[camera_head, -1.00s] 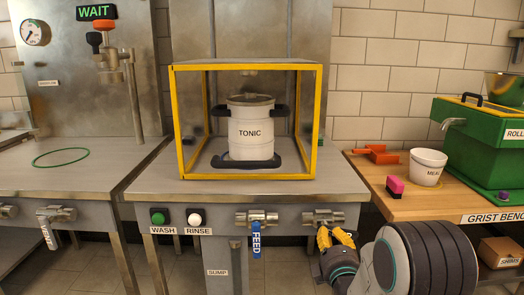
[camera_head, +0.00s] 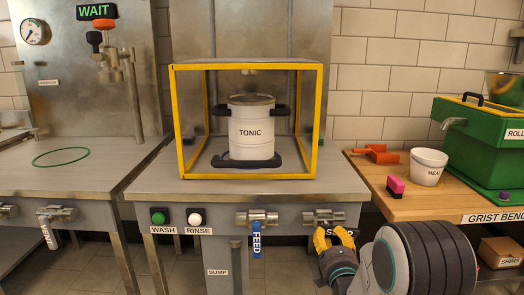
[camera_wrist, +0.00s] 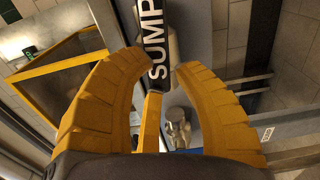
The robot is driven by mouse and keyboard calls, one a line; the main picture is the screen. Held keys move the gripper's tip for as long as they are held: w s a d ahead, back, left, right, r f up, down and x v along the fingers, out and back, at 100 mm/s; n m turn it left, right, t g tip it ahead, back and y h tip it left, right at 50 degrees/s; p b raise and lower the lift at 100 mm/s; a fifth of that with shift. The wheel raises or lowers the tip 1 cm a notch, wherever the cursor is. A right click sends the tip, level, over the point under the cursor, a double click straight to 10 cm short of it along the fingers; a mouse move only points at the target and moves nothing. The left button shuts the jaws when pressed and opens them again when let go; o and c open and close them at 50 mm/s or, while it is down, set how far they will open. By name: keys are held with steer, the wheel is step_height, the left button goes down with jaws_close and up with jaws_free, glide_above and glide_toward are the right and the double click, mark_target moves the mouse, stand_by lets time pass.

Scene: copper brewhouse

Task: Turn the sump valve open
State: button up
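The sump valve (camera_head: 323,217) is a metal body on the front of the middle bench, at the right. Its dark handle, lettered SUMP in white, shows in the wrist view (camera_wrist: 155,45). In the head view the handle is mostly hidden by my gripper (camera_head: 333,234). My gripper's yellow fingers are apart just below the valve. In the wrist view my gripper (camera_wrist: 160,62) has one finger on each side of the handle's end, with a gap showing on the right. I cannot tell whether the left finger touches the handle.
The blue FEED valve handle (camera_head: 257,239) hangs down left of the sump valve. WASH (camera_head: 158,217) and RINSE (camera_head: 195,218) buttons are farther left. A yellow-framed cage (camera_head: 319,120) holds the TONIC pot (camera_head: 250,131). The wooden grist bench (camera_head: 405,208) stands close at right.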

steer(key=shift+o, duration=0.8)
steer(key=shift+r, duration=0.1)
steer(key=shift+s, duration=1.1)
steer(key=shift+m, duration=0.8)
steer(key=shift+w, duration=0.15)
